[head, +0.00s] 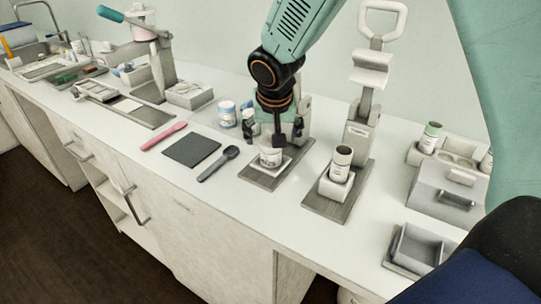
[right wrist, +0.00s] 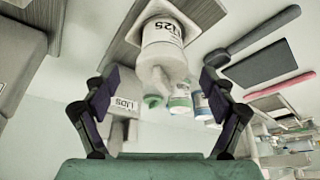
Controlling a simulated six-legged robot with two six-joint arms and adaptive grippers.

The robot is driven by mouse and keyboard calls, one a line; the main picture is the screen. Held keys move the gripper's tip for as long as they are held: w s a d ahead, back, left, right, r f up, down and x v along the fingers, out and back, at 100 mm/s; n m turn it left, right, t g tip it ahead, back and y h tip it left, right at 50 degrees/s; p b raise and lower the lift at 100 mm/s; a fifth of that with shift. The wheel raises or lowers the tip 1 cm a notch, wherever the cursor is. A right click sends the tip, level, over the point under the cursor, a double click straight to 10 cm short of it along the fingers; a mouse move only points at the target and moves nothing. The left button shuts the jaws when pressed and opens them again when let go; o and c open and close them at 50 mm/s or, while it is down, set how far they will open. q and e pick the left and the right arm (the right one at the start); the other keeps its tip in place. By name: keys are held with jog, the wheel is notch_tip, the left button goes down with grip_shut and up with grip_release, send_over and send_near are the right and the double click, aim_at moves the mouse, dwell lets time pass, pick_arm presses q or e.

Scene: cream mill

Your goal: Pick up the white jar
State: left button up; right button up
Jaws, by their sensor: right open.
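A white jar (head: 270,156) with a printed label stands on a small plate on a grey board, below my right gripper (head: 273,132) in the head view. The right wrist view shows the jar (right wrist: 163,42) beyond and between the two spread dark fingers of that gripper (right wrist: 160,76). The fingers are open and no contact with the jar shows. Its label is partly readable there. My left gripper is in neither view.
Other labelled jars (head: 227,114) stand behind to the left. A dark spoon (head: 219,163), a dark mat (head: 192,149) and a pink spatula (head: 164,136) lie left of the board. A press-like stand holding a jar (head: 341,163) is to the right. The counter's front strip is clear.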

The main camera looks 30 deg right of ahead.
jog(key=x, duration=0.4)
jog(key=shift+w, duration=0.1)
jog(key=shift+s+a+r, duration=0.15)
jog(key=shift+s+a, duration=0.05)
jog(key=shift+w+d+f, duration=0.15)
jog(key=shift+w+f, duration=0.05)
jog(key=c, duration=0.4)
jog(key=shift+s+r, duration=0.15)
jog(key=c, duration=0.5)
jog(key=shift+c, duration=0.3)
